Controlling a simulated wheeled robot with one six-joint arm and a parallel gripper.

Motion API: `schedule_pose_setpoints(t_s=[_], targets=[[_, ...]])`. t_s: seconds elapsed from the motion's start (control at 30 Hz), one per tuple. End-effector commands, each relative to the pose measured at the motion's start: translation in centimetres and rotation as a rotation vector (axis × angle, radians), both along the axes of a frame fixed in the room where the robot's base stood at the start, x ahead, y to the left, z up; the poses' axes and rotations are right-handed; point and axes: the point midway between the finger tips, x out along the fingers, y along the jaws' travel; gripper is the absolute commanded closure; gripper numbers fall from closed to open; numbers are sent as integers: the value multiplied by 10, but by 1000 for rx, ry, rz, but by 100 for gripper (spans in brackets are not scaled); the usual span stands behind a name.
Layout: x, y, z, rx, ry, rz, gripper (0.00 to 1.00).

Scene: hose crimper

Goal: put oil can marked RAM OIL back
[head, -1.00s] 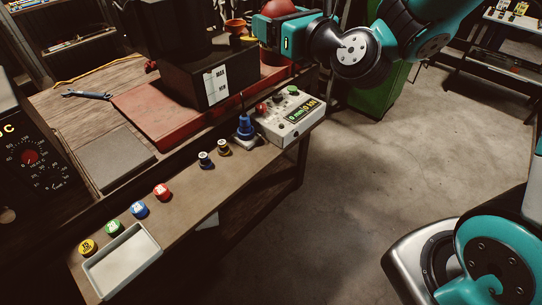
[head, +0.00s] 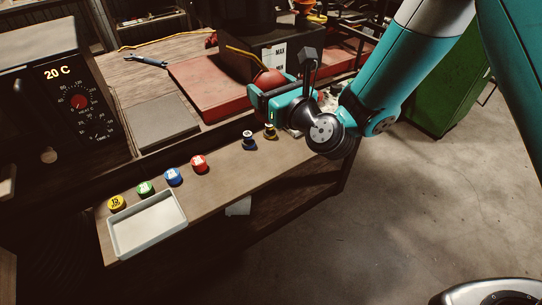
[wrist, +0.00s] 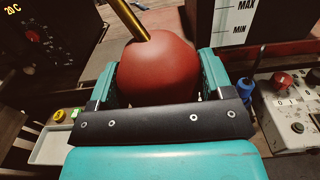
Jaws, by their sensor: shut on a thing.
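The oil can (head: 269,81) is a red rounded can with a thin brass spout. In the wrist view the red can (wrist: 160,72) sits between the two teal fingers, its spout pointing up and left; no RAM OIL marking can be read. My gripper (head: 272,90) is shut on the can and holds it over the machine bench, in front of the black box with the MAX/MIN label. The can's lower part is hidden by my gripper, so I cannot tell its height above the surface.
A red plate (head: 207,93) and grey pad (head: 167,121) lie on the wooden bench (head: 140,75). Coloured caps and a white tray (head: 147,224) line the front ledge. A control box (wrist: 290,110) and blue-based lever (wrist: 246,92) stand right of my gripper. A heater (head: 65,100) stands left.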

Motion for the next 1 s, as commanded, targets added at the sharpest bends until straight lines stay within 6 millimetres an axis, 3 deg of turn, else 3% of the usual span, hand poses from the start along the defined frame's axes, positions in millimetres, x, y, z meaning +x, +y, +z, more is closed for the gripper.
schedule_pose_setpoints(t_s=[0.03, 0.5, 0.8, 1.0], targets=[[0, 0, -21, 1, 0, -1, 66], [0, 0, -114, 2, -1, -1, 66], [0, 0, -134, 2, -1, -1, 66], [0, 0, -163, 2, -1, -1, 66]])
